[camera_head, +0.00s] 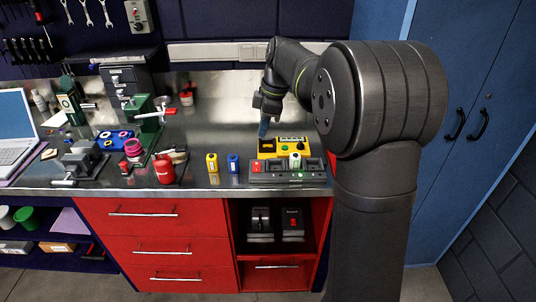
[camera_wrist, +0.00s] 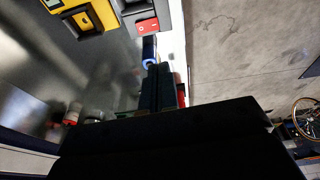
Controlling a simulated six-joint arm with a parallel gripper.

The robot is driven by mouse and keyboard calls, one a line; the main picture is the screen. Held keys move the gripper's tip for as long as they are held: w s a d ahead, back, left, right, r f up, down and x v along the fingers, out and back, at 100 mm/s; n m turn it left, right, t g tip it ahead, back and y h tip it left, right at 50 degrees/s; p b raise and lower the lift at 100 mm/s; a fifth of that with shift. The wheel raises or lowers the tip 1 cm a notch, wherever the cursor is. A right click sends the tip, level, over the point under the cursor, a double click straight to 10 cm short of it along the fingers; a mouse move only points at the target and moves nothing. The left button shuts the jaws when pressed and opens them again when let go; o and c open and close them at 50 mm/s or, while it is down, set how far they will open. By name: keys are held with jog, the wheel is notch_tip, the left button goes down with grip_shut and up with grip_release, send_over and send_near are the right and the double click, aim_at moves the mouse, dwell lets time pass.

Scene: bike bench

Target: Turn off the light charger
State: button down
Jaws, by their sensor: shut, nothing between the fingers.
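The light charger (camera_head: 285,178) is a grey box at the front edge of the bench. It has a red switch (camera_head: 257,167) at its left end, dark slots, and a small green glow on its front. A pale, green-topped light (camera_head: 295,160) stands in its middle part. The red switch also shows at the top of the wrist view (camera_wrist: 147,25). My gripper (camera_head: 263,131) points down behind the charger's left end, near the yellow box, and is shut and empty. Its dark fingers show in the wrist view (camera_wrist: 157,85); their exact height is unclear.
A yellow box (camera_head: 268,147) with buttons stands directly behind the charger. A small blue light (camera_head: 233,163) and a yellow one (camera_head: 212,163) stand to its left. A red can (camera_head: 164,170) and a green stand (camera_head: 146,120) are farther left. Bare metal bench lies behind.

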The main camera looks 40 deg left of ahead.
jog(key=w+d+f+g+y, duration=0.2)
jog(key=w+d+g+y, duration=0.1)
jog(key=w+y, duration=0.2)
jog(key=shift+w+d+f+g, duration=0.15)
jog(key=shift+w+f+g, duration=0.1)
jog(key=shift+w+g, duration=0.2)
jog(key=shift+f, duration=0.1)
send_over(254, 163)
jog(key=w+d, duration=0.1)
jog(key=d, duration=0.2)
jog(key=f, duration=0.7)
jog(key=shift+a+f, duration=0.1)
jog(key=shift+a, duration=0.15)
jog(key=shift+w+f, duration=0.25)
jog(key=shift+f, duration=1.6)
jog(key=shift+w+a, duration=0.1)
